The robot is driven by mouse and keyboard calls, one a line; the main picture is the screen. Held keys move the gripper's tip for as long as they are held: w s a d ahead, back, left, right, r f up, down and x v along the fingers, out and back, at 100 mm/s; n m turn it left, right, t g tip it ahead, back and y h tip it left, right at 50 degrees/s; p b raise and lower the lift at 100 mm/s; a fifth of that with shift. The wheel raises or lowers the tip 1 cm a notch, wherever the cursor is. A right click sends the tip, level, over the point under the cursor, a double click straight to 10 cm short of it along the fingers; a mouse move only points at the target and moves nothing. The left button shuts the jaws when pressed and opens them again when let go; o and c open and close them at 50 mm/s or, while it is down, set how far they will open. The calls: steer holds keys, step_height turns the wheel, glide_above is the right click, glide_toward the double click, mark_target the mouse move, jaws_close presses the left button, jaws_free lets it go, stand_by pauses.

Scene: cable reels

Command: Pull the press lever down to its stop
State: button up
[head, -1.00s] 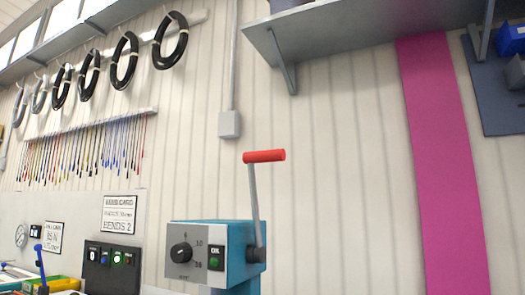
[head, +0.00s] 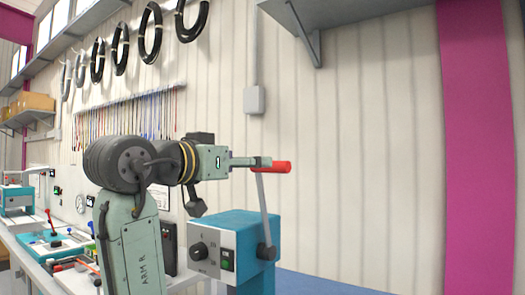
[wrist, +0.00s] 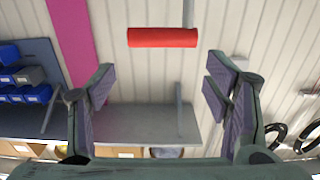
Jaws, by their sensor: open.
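The press is a teal box with a grey front panel (head: 212,254). Its lever (head: 263,208) stands nearly upright from a dark hub on the right side, leaning slightly left at the top. A red horizontal grip (head: 280,167) caps it. In the wrist view the red grip (wrist: 162,38) lies crosswise above the gap between the fingertips, with no visible contact. My gripper (head: 262,162) is at lever-top height, its fingers overlapping the grip's left end in the head view. In the wrist view my gripper (wrist: 158,82) is open and empty.
A grey shelf (head: 330,20) juts from the wall at upper right. Blue bins (wrist: 25,75) show in the wrist view. Black cable coils (head: 150,35) hang on the wall. A bench (head: 45,250) with tools runs along the left. Wall space right of the lever is clear.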

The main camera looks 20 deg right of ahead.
steer(key=o, duration=0.6)
steer(key=p+x, duration=0.3)
steer(key=x, duration=0.6)
steer(key=shift+w+d, duration=0.1)
steer(key=shift+w, duration=0.15)
steer(key=shift+c, duration=0.2)
steer(key=shift+w+d+f+p, duration=0.1)
steer(key=shift+w+d+p, duration=0.25)
steer(key=shift+d, duration=0.05)
steer(key=shift+c, duration=0.5)
steer(key=c, duration=1.6)
